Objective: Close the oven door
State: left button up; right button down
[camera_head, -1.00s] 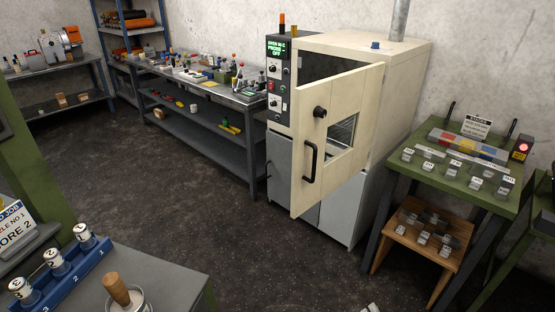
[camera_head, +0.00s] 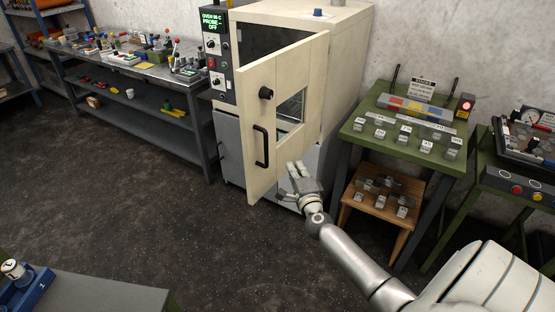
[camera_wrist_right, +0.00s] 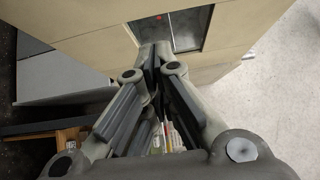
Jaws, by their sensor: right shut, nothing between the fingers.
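The cream oven (camera_head: 340,50) stands against the back wall. Its door (camera_head: 258,110) is open and swung out toward me, with a black handle (camera_head: 261,146), a dark knob and a small window. My right gripper (camera_head: 295,168) is shut and empty, in front of the door's lower right part in the head view. In the right wrist view the shut fingertips (camera_wrist_right: 155,48) point at a cream panel (camera_wrist_right: 85,35) with a window opening; whether they touch it I cannot tell. My left gripper is not in view.
A green table (camera_head: 400,120) with labelled blocks stands right of the oven, with a wooden stool (camera_head: 378,205) bearing more blocks below. A grey workbench (camera_head: 150,68) full of tools stands left. The dark floor (camera_head: 170,220) in front is clear.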

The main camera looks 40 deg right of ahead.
aim_at(260, 148)
jog(key=w+a, duration=0.1)
jog(key=w, duration=0.6)
jog(key=shift+w+b, duration=0.15)
jog(key=shift+b, duration=0.15)
jog(key=shift+m+g+h, duration=0.5)
jog(key=shift+m+h, duration=0.3)
jog(key=shift+h, duration=0.1)
jog(key=w+a+b, duration=0.1)
jog(key=w, duration=0.1)
jog(key=w+a, duration=0.1)
jog(key=w, duration=0.1)
jog(key=w+b, duration=0.1)
jog(key=w, duration=0.1)
jog(key=shift+w+a+f+b, duration=0.3)
jog(key=shift+w+a+f, duration=0.05)
jog(key=shift+a, duration=0.05)
jog(key=w+a+b, duration=0.3)
jog(key=w+b, duration=1)
jog(key=b, duration=0.2)
jog(key=shift+a+r, duration=0.25)
jog(key=shift+r, duration=0.05)
